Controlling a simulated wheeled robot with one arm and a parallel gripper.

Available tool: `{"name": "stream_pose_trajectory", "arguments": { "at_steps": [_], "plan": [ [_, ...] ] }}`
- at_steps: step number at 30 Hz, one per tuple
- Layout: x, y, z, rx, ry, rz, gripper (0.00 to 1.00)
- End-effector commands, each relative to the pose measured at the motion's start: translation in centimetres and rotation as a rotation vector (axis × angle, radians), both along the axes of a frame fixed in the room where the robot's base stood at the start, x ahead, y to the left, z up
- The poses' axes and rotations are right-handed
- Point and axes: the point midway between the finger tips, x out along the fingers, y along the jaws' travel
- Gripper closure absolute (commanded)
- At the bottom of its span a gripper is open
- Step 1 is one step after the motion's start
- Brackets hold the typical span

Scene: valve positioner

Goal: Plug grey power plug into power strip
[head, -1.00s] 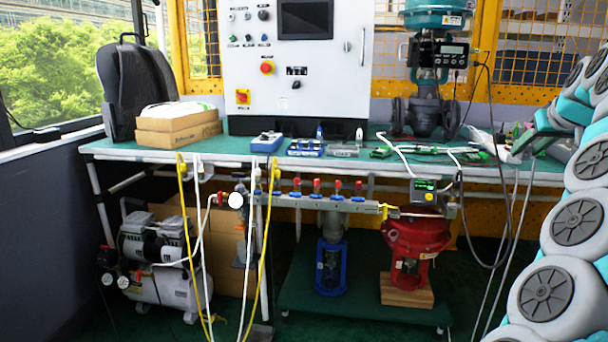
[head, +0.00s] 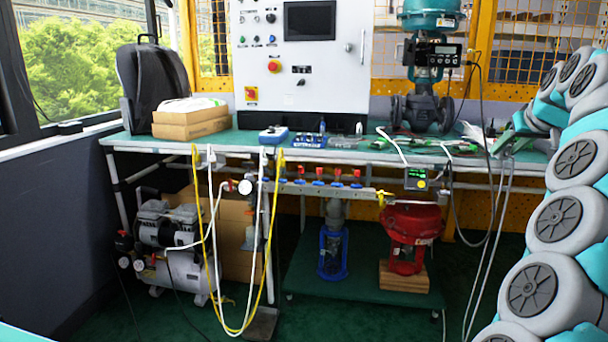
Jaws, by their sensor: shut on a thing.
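My gripper (head: 504,138) is at the end of the teal and white arm on the right, just over the right part of the bench's front edge. It is small and partly hidden by the arm, and its fingertips are hard to make out. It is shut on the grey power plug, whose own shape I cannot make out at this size. Thin grey cables (head: 483,245) hang from just below the gripper towards the floor. I cannot pick out the power strip with certainty; small items and white cables lie along the bench top left of the gripper.
The green-topped bench (head: 236,139) carries a white control cabinet (head: 340,85), a valve with a display (head: 432,75), cardboard boxes (head: 190,123) and a black backpack (head: 152,80). A compressor (head: 165,235) and a red actuator (head: 410,228) stand below. Yellow and white hoses hang in front.

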Motion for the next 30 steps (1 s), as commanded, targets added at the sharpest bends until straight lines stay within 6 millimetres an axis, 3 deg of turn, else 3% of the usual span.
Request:
{"name": "stream_pose_trajectory", "arguments": {
  "at_steps": [8,14,21,30],
  "plan": [
    [4.3,5.6,-2.2,0.002,0.004,0.086,1.00],
    [7.4,11.2,-4.9,0.002,0.008,0.159,1.00],
    [10.1,18.9,-9.6,0.001,0.007,0.236,1.00],
    [10.7,26.7,-16.7,0.001,0.009,0.283,1.00]
  ]
}}
